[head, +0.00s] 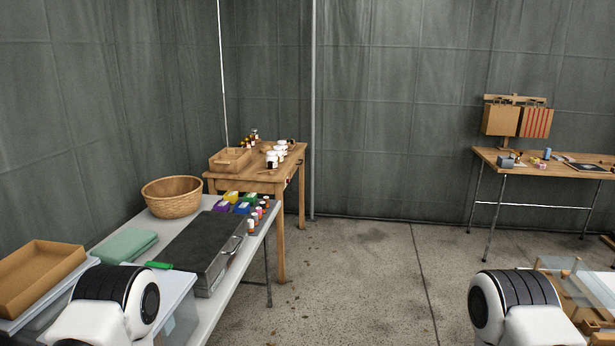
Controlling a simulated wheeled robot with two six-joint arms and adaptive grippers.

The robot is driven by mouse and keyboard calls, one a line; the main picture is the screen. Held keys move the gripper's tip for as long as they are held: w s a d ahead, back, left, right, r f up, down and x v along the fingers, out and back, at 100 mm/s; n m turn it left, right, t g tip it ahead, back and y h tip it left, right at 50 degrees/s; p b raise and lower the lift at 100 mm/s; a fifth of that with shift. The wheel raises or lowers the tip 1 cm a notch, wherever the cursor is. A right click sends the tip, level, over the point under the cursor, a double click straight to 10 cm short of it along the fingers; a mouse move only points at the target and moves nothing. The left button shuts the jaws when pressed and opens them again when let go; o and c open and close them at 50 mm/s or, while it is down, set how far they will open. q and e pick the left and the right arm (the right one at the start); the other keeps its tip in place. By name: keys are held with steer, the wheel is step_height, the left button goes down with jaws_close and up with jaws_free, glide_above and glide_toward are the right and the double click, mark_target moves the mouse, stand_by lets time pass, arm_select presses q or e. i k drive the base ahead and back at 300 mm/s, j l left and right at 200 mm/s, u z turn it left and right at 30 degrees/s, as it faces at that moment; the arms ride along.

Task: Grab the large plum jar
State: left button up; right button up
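Several white-lidded jars stand on the wooden table (256,176) at the back. The nearest jar (271,161) has dark contents below its lid. They are too small here to tell which one is the large plum jar. Parts of my two arms show at the bottom left and bottom right, but neither gripper is in view. The jars are well away from both arms.
The wooden table also holds a wooden tray (230,160) and small bottles. A long white table (255,252) on the left carries a wicker basket (172,197), a dark case (200,245) and small bottles. Another table (540,168) stands at right. The middle floor (370,270) is clear.

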mark_target(272, 158)
steer(key=i+l+z, duration=0.15)
steer(key=i, duration=1.25)
steer(key=i+l+z, duration=0.1)
steer(key=i, duration=1.3)
steer(key=l, duration=0.1)
